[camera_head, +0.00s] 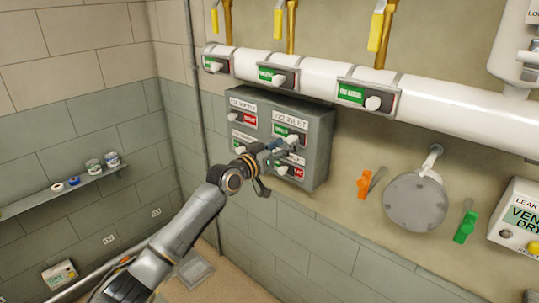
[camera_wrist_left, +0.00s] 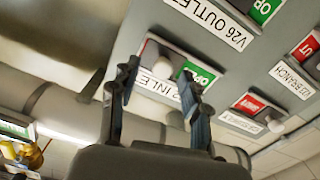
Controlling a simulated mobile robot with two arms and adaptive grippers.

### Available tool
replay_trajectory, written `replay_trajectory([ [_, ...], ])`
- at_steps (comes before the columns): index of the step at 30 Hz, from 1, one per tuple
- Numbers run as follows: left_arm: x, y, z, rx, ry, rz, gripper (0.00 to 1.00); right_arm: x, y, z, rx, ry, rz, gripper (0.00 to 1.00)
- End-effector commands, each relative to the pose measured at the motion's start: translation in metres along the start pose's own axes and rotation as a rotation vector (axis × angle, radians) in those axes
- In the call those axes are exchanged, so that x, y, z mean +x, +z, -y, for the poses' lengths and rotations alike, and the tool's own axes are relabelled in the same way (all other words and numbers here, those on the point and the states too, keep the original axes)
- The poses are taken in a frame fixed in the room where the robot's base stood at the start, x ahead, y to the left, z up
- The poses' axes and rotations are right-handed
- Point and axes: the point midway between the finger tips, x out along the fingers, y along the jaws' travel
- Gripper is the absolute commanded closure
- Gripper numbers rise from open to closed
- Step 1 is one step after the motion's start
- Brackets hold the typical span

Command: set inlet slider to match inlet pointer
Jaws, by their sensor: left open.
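The grey control box (camera_head: 318,150) carries several sliders in the head view. The inlet slider (camera_head: 290,136) is at its upper right, showing green, with its white knob toward the right. The upside-down left wrist view shows the inlet knob (camera_wrist_left: 157,58) with the green part (camera_wrist_left: 198,75) beside it. My left gripper (camera_head: 266,152) is open in front of the box. In the wrist view its fingertips (camera_wrist_left: 158,84) overlap the inlet slider and part of its label; contact cannot be told. I cannot make out which part is the inlet pointer. My right gripper is not visible.
A white pipe (camera_head: 435,115) with slider plates runs above the box, with yellow handles (camera_head: 377,30) over it. Right of the box are an orange handle (camera_head: 363,182), a round grey cover (camera_head: 415,202) and a green handle (camera_head: 466,227). A shelf (camera_head: 60,191) is on the left wall.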

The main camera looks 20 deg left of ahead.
Motion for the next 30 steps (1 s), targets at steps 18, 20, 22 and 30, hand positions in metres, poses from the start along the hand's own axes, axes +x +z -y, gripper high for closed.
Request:
replay_trajectory([
  [18, -0.095, 0.000, -0.005, 0.003, 0.003, 0.002, 0.53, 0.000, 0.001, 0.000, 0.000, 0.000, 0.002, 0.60],
  [20, -0.097, 0.000, -0.005, 0.002, 0.003, 0.001, 0.53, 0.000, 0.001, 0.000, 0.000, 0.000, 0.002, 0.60],
  [22, -0.097, 0.000, -0.005, 0.002, 0.003, 0.001, 0.53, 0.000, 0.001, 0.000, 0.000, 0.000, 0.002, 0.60],
  [30, -0.097, 0.000, -0.005, 0.002, 0.003, 0.001, 0.53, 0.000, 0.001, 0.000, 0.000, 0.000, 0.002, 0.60],
])
